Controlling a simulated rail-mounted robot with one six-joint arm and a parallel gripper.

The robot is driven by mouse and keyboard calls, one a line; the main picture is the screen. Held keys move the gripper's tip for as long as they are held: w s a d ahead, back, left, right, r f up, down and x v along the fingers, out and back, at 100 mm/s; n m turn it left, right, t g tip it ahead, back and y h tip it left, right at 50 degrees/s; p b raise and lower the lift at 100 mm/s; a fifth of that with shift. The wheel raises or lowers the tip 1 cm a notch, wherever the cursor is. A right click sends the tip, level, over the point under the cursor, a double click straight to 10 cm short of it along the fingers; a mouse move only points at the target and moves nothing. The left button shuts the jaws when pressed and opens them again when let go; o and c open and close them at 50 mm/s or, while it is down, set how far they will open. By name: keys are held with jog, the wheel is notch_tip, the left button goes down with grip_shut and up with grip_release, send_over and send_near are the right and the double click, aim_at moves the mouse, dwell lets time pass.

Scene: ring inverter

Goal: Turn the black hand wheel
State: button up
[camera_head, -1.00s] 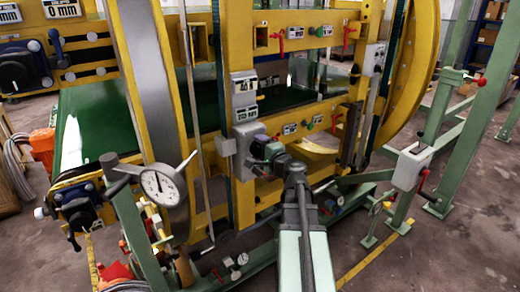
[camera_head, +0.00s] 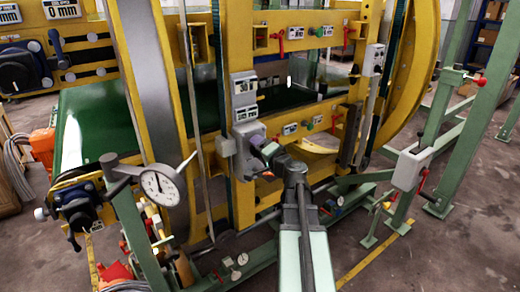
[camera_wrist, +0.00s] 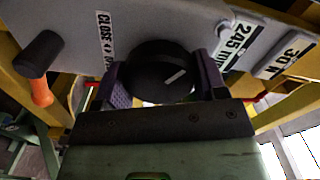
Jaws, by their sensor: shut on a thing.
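The black hand wheel (camera_wrist: 165,72) is a round dark knob with a pale line on its face, on a grey panel. In the wrist view my gripper (camera_wrist: 162,80) has its purple fingers on either side of the wheel, shut on it. The pale line slants up to the right. In the head view my gripper (camera_head: 265,152) is at the grey control box (camera_head: 248,137) on the yellow frame, and the wheel there is hidden or too small to make out.
An orange handle with a black end (camera_wrist: 39,75) sticks out left of the wheel. A dial gauge (camera_head: 160,185) stands left of my arm. Green posts (camera_head: 475,140) rise at the right.

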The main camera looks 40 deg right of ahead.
jog(key=o, duration=0.9)
jog(key=shift+o, duration=0.2)
jog(key=shift+s, duration=0.1)
jog(key=s+a, duration=0.1)
jog(key=s, duration=0.9)
jog(key=shift+s, duration=0.35)
